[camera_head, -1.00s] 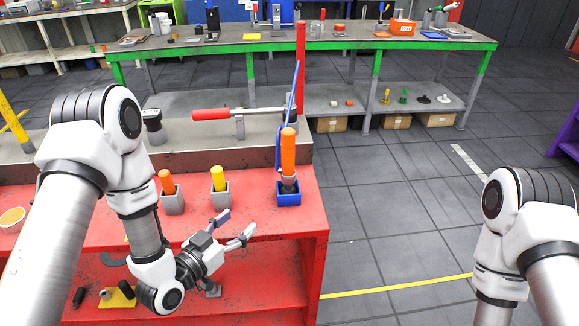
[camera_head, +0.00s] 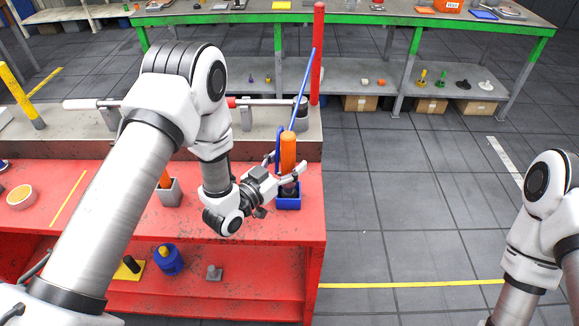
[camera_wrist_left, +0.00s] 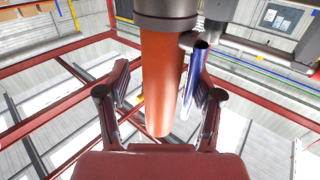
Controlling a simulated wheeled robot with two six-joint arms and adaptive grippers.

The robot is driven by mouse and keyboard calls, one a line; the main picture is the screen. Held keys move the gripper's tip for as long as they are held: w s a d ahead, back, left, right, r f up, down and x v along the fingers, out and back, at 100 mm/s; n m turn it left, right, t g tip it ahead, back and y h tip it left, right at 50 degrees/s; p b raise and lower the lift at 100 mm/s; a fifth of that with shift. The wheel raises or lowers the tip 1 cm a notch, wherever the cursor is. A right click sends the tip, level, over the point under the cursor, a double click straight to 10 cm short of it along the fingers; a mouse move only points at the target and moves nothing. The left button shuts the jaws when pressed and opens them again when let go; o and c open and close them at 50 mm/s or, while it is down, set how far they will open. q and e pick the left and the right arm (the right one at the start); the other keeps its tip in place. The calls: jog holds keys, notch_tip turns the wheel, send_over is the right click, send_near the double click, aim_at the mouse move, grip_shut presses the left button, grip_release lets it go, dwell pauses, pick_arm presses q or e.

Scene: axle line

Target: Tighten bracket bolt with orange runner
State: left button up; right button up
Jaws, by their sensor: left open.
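The orange runner (camera_head: 288,148) stands upright in a blue holder (camera_head: 288,202) at the red bench's right end. Its lower part is dark. My left gripper (camera_head: 287,166) is open at the runner, with the fingers around its orange part. In the left wrist view the orange runner (camera_wrist_left: 168,75) stands between the two spread fingers of the left gripper (camera_wrist_left: 163,100), with a blue rod beside it near one finger. I cannot tell whether a finger touches. The bracket bolt cannot be made out. My right arm shows at the right edge, its gripper out of frame.
Another orange-topped tool in a grey holder (camera_head: 170,193) is partly behind my left arm. A blue rod (camera_head: 303,90) and a red post (camera_head: 317,50) rise behind the runner. A silver axle bar (camera_head: 268,102) lies behind. The floor to the right is clear.

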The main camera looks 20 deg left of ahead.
pick_arm(q)
jog(key=shift+w+d+f, duration=0.15)
jog(key=shift+w, duration=0.25)
jog(key=shift+s, duration=0.2)
jog(key=shift+c, duration=1.4)
jog(key=shift+s+a+r, duration=0.2)
jog(key=shift+a, duration=0.05)
jog(key=c, duration=0.5)
grip_shut()
jog(key=shift+w+d, duration=0.1)
jog(key=shift+w, duration=0.05)
